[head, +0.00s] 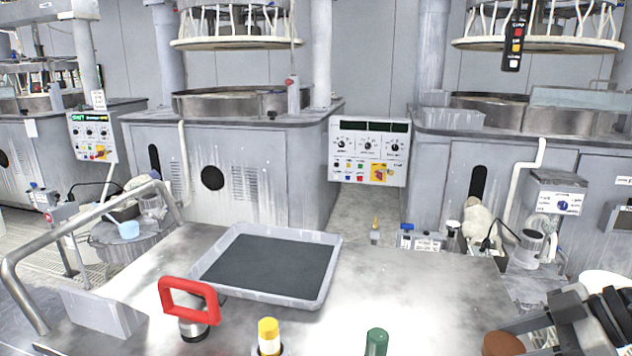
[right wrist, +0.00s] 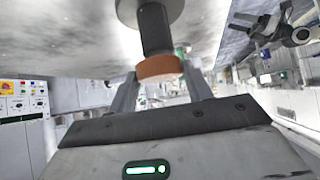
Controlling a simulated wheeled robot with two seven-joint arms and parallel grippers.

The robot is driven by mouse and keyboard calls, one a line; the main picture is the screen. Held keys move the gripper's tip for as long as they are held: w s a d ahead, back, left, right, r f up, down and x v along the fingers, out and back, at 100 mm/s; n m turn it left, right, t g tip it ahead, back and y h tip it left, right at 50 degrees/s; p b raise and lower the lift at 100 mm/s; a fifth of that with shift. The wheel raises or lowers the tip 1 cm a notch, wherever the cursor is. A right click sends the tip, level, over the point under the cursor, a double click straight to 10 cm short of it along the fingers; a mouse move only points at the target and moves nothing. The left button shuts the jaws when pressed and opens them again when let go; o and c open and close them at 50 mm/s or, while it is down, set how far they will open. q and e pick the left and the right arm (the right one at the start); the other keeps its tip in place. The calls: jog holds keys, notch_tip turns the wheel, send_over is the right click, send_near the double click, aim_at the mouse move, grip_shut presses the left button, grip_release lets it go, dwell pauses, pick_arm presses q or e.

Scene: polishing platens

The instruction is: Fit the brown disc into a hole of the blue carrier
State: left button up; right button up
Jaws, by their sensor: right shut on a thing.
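A brown disc-shaped piece (head: 503,344) shows at the lower right of the head view, partly cut off by the bottom edge. In the right wrist view the brown piece (right wrist: 158,68) sits at one end of a dark stem with a wider grey round part at its other end. My right gripper (right wrist: 160,84) is shut on this brown piece, with a finger on each side. In the head view my right gripper (head: 540,338) is at the lower right. I see no blue carrier in either view.
A grey tray (head: 322,284) with a dark inner surface stands on the metal table (head: 420,295). The table right of the tray is mostly clear.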

aim_at(518, 348)
jog(key=shift+r+p, duration=0.45)
jog(key=shift+r, duration=0.2)
jog(key=shift+r+p, duration=0.65)
pick_arm(q)
jog(key=shift+s+a+r+m+g+y+p, duration=0.2)
jog(key=shift+r+p, duration=0.3)
jog(key=shift+p, duration=0.5)
jog(key=shift+s+a+r+m+g+y+p, duration=0.1)
jog(key=shift+a+r+m+y+p, duration=0.15)
jog(key=shift+r+p, duration=0.5)
pick_arm(e)
jog(key=shift+r, duration=1.75)
pick_arm(q)
jog(key=shift+w+a+f, duration=0.1)
jog(key=shift+f, duration=0.25)
jog(key=shift+r, duration=0.1)
pick_arm(e)
jog(key=s+a+f+m+t, duration=0.1)
jog(key=s+a, duration=0.1)
jog(key=a, duration=0.6)
jog(key=shift+s+a+f+m+h, duration=0.15)
jog(key=shift+a+f+m+h, duration=0.1)
jog(key=shift+f+m+h, duration=0.15)
